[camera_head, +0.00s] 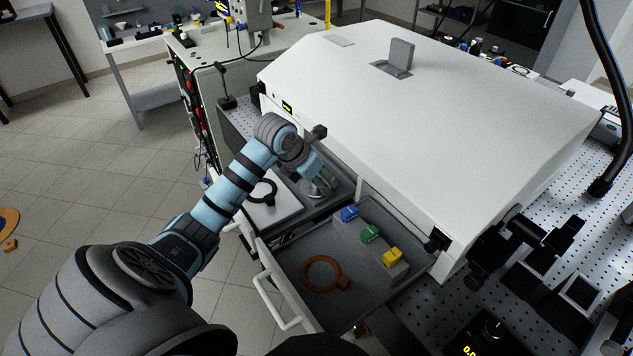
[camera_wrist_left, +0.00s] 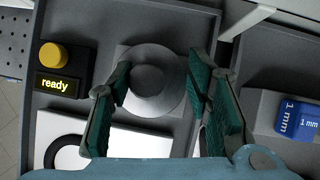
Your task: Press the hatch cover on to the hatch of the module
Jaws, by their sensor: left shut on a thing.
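The white module (camera_head: 430,110) fills the upper middle of the head view. Its sloped top has a dark recess (camera_head: 383,69) with a grey upright plate (camera_head: 401,56) at it; I cannot tell whether this is the hatch. My left gripper (camera_head: 318,181) reaches into a grey tray beside the module. In the left wrist view its green-padded fingers (camera_wrist_left: 160,82) are shut on a round grey piece (camera_wrist_left: 150,58) with a broad rim and a knob. It looks like the hatch cover. The fingers hide part of it. My right gripper is not in view.
A dark box (camera_wrist_left: 62,75) with a yellow button and a "ready" display stands beside the piece. A white plate bears a black ring (camera_head: 263,193). The open drawer (camera_head: 290,252) holds a brown ring (camera_head: 323,272) and blue (camera_head: 349,213), green (camera_head: 370,234) and yellow (camera_head: 392,256) blocks.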

